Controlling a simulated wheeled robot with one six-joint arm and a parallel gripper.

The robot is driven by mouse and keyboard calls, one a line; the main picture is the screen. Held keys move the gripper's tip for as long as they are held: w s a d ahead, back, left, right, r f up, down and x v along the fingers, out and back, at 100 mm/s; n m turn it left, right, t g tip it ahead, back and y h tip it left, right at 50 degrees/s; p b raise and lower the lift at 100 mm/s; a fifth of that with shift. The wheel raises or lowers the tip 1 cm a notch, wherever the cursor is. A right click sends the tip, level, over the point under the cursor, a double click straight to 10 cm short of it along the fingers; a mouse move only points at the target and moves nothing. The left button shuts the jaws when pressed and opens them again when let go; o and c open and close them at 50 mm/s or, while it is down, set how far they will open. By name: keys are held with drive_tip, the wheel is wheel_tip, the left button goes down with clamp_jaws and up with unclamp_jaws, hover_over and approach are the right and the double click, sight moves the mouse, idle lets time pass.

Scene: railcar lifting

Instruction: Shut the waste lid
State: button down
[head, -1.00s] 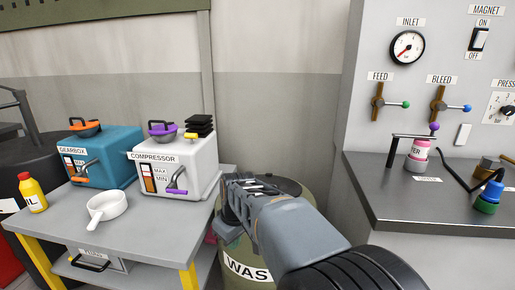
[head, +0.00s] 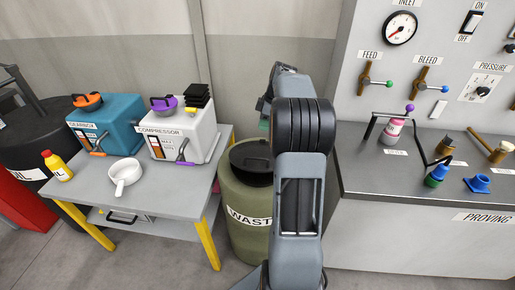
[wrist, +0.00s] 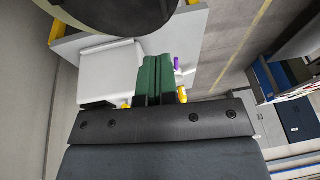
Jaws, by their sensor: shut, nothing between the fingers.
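The olive waste drum (head: 245,205) with its "WASTE" label stands on the floor between the grey table and the proving bench. Its dark round lid (head: 250,154) shows at the drum's top, partly hidden by my arm on the right; I cannot tell for sure whether it sits fully flat. My gripper (head: 264,124) is raised above the drum's right rear side, mostly hidden behind my wrist. In the wrist view its green fingers (wrist: 157,70) are together and empty. A dark round top with a pale rim (wrist: 115,12), likely the drum's, shows at the upper edge, apart from the fingers.
The grey table (head: 165,195) at left holds the gearbox (head: 110,125), compressor (head: 195,135), white pan (head: 124,172) and yellow bottle (head: 58,167). The proving bench (head: 420,180) stands close at right, with fittings on it. The wall is behind the drum.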

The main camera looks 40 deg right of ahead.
approach(255, 157)
drive_tip(key=x, duration=0.5)
drive_tip(key=shift+w+a+p, duration=0.2)
drive_tip(key=shift+w+p, duration=0.1)
drive_tip(key=shift+s+a+f, duration=0.15)
drive_tip(key=shift+f, duration=0.8)
